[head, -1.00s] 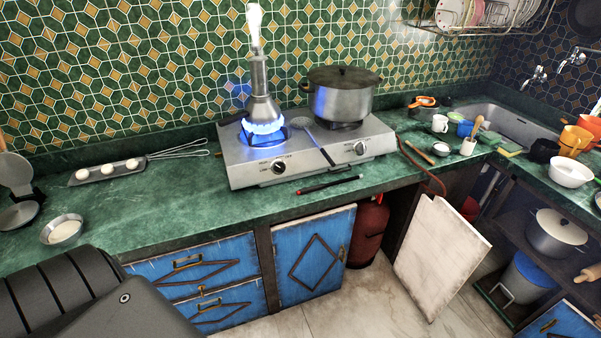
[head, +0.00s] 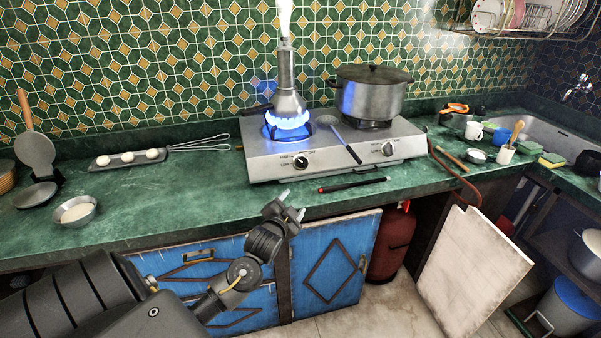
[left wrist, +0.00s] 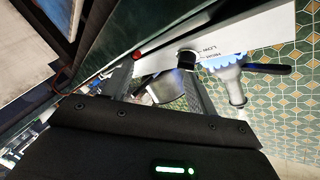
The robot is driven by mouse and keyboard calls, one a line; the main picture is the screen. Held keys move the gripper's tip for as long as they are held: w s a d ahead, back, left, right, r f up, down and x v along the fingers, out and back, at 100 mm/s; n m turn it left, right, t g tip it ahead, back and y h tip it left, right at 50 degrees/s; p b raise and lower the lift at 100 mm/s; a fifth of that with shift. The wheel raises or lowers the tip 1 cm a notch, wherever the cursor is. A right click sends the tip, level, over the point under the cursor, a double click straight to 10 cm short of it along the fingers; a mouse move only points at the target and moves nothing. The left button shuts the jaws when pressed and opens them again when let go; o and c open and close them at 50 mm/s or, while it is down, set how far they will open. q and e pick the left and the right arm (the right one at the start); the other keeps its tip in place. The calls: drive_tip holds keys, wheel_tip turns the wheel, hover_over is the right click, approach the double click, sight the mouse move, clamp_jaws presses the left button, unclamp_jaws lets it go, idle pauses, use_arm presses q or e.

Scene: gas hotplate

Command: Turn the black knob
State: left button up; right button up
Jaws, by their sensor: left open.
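The gas hotplate (head: 340,150) stands on the green counter against the tiled wall. Blue flame (head: 288,121) burns at the left burner, under a steaming metal pot (head: 288,95). My left gripper (head: 291,204) is open and empty, in front of the counter edge, below and apart from the left knob. In the left wrist view, a black knob (left wrist: 187,58) shows near the tip of one finger of the left gripper (left wrist: 158,70). My right gripper is not in view.
A lidded pot (head: 372,97) sits on the right burner. A black and red stick-like tool (head: 352,185) lies on the counter before the hotplate. A bowl (head: 75,211) and egg tray (head: 128,160) stand left.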

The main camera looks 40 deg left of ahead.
use_arm(q)
drive_tip(key=t+y, duration=0.1)
approach(301, 164)
drive_tip(key=p+x, duration=0.1)
drive_tip(key=x, duration=0.7)
drive_tip(key=shift+w, duration=0.15)
